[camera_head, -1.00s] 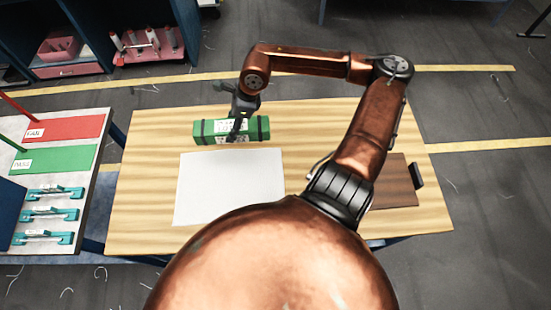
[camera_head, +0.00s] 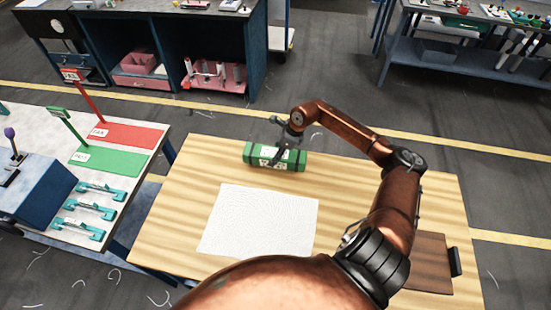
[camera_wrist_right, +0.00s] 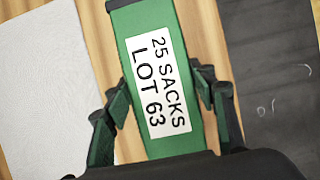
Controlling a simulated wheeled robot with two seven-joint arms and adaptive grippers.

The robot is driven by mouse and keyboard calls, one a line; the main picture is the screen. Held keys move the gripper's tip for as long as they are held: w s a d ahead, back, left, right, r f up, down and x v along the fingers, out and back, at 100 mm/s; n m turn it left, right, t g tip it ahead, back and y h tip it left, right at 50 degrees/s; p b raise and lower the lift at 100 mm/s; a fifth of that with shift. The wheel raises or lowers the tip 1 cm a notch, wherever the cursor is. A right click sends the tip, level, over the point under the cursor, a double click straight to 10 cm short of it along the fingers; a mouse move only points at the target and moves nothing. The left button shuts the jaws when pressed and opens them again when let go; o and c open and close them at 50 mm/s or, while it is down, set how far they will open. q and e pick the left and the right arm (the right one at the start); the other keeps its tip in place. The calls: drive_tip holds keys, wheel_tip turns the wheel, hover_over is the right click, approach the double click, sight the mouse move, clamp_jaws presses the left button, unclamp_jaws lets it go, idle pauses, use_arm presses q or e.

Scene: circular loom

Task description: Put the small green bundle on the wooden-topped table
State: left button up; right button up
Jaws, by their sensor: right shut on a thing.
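The small green bundle (camera_head: 293,159), a long block with dark straps and a white label, is at the far edge of the wooden-topped table (camera_head: 345,205). My right gripper (camera_head: 272,155) is over it from above and shut on it. In the right wrist view the bundle (camera_wrist_right: 189,136) lies between the two fingers of my right gripper (camera_wrist_right: 160,92), and its label (camera_wrist_right: 160,84) reads "25 SACKS LOT 63". I cannot tell whether the bundle touches the tabletop or hangs just above it. My left gripper is not in view.
A white sheet (camera_head: 258,222) lies in front of the bundle. A brown board (camera_head: 430,262) lies at the table's right end. At left, another table holds red (camera_head: 128,136) and green (camera_head: 108,160) mats and several teal clamps (camera_head: 90,209). Dark shelving (camera_head: 120,45) stands behind.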

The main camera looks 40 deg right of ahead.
drive_tip(key=shift+w+f, duration=0.15)
drive_tip(key=shift+f, duration=0.2)
wheel_tip(320, 180, down, 3)
drive_tip(key=shift+d+r+p, duration=0.1)
drive_tip(key=shift+r+p, duration=0.1)
drive_tip(key=shift+p, duration=0.15)
drive_tip(key=shift+f, duration=0.2)
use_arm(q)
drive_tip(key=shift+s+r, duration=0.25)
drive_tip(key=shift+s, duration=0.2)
use_arm(e)
drive_tip(key=o, duration=1.6)
drive_tip(key=shift+r, duration=0.15)
use_arm(q)
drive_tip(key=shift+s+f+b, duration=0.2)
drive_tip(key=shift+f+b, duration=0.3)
drive_tip(key=shift+b, duration=0.1)
use_arm(e)
drive_tip(key=v, duration=1.2)
